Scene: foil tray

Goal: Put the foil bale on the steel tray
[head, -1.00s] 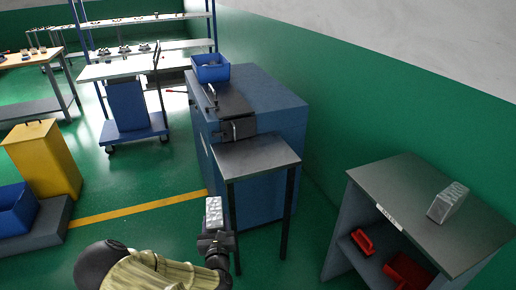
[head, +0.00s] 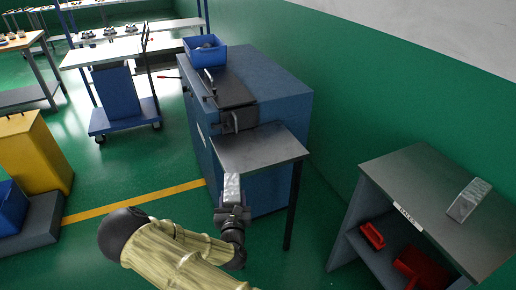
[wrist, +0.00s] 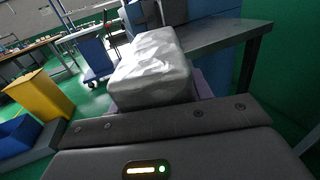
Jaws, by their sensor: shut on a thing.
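My gripper (head: 232,207) is shut on a silvery foil bale (head: 232,187), a crumpled block. The bale also shows large in the wrist view (wrist: 152,66), above the gripper's dark front edge. In the head view the bale overlaps the near left edge of a flat grey steel top (head: 262,148) on legs, in front of a blue machine. The wrist view shows this top (wrist: 215,35) behind and right of the bale. Whether they touch I cannot tell. This bare top looks like the steel tray; no other tray stands out.
At the right a grey shelf unit (head: 405,180) labelled BALES carries another silvery block (head: 469,201) on top and red items (head: 372,235) below. The blue machine (head: 275,85) holds a blue bin (head: 205,52). A yellow bin (head: 35,152) and open green floor lie left.

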